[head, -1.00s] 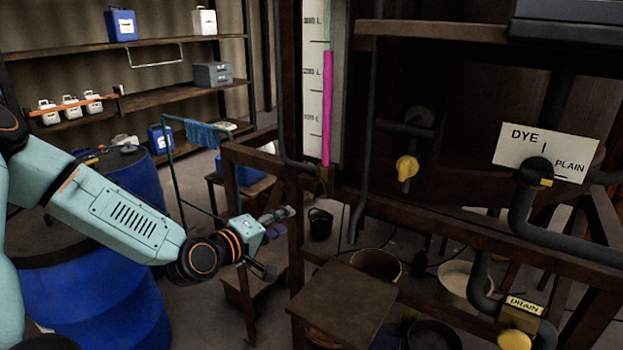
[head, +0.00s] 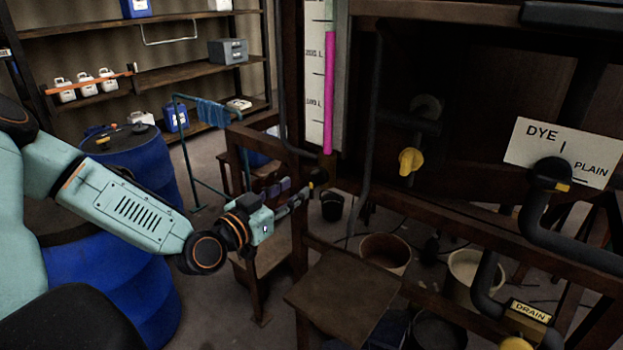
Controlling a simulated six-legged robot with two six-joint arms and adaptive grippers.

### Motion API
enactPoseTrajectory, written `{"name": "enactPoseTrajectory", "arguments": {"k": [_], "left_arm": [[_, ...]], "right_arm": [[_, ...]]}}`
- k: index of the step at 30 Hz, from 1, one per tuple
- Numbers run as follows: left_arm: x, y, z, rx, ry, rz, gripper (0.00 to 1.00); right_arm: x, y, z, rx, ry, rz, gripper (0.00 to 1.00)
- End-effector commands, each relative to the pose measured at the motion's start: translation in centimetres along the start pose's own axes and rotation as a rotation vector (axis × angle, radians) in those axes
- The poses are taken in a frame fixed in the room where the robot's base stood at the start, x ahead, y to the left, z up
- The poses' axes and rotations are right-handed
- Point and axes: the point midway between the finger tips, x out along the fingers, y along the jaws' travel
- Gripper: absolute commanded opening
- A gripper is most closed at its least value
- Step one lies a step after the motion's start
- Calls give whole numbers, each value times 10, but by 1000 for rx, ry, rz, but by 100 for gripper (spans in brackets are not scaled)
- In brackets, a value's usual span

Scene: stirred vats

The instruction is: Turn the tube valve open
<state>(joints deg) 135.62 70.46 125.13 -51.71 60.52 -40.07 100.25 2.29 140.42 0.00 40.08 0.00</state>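The sight tube (head: 330,95), with a magenta column in it, stands upright against a white scale board. The tube valve (head: 318,177) is a small, dark and brassy shape at its foot; its handle position is too small to tell. My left gripper (head: 304,193) reaches in from the left and points up and right at the valve. Its fingertips are just left of and below the valve; I cannot tell whether they touch. The fingers show as one narrow shape, seen nearly edge-on, so their opening is unclear. My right gripper is out of view.
Wooden frame posts and a rail stand close around the valve. A yellow-handled tap (head: 410,161), the DYE/PLAIN sign (head: 562,150) and the DRAIN label (head: 530,311) are to the right. A wooden stool (head: 345,297) is below. Blue drums (head: 105,290) stand at left.

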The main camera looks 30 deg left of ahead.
Motion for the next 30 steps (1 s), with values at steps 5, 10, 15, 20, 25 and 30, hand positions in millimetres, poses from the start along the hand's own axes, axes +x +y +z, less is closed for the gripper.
{"name": "enactPoseTrajectory", "arguments": {"k": [5,10,15,20,25,30], "left_arm": [[16,1,4,4,1,2,37],[32,1,3,4,-1,1,37],[49,2,3,5,0,3,37],[63,1,2,4,-2,1,37],[71,1,2,1,-2,0,37],[73,1,1,-2,-1,-1,37]], "right_arm": [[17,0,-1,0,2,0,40],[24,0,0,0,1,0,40],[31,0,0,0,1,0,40],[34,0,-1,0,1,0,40],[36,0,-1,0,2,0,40],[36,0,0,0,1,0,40]]}}
